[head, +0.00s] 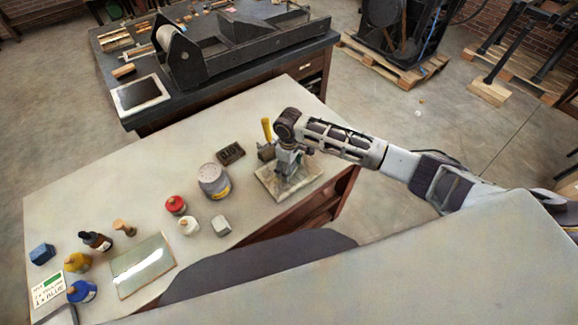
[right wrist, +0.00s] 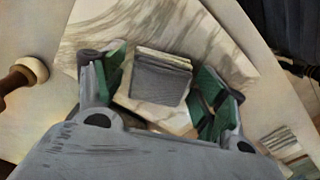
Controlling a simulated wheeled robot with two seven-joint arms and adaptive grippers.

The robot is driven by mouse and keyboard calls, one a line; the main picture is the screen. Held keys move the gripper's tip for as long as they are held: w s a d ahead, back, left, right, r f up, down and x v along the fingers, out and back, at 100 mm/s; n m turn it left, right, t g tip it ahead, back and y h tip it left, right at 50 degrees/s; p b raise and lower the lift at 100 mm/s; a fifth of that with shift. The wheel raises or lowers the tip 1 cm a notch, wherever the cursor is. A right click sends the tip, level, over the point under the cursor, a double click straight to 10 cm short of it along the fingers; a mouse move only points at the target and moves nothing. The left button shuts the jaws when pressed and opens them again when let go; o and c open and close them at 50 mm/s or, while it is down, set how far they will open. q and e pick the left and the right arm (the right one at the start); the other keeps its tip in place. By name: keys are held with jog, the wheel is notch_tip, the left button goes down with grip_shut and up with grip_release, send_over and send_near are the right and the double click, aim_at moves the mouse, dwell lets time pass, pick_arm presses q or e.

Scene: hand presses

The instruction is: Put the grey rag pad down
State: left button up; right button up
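The grey rag pad (right wrist: 160,78) shows in the right wrist view as a small layered block between the fingers of my right gripper (right wrist: 160,90). The green-lined fingers stand apart on either side, with small gaps seeming to show beside the pad. Beneath it is a grey-veined marbled slab (right wrist: 215,40); I cannot tell whether the pad touches it. In the head view my right gripper (head: 287,165) points down over the slab (head: 310,168), near the table's right end, and hides the pad. My left gripper is in neither view.
A yellow-handled tool (head: 267,130) stands beside the gripper. A glass plate (head: 142,265) lies farther left.

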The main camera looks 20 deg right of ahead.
dwell(0.4)
notch_tip(320, 180, up, 12)
jog(key=b, duration=0.1)
jog(key=shift+r, duration=0.15)
dwell(0.5)
dwell(0.7)
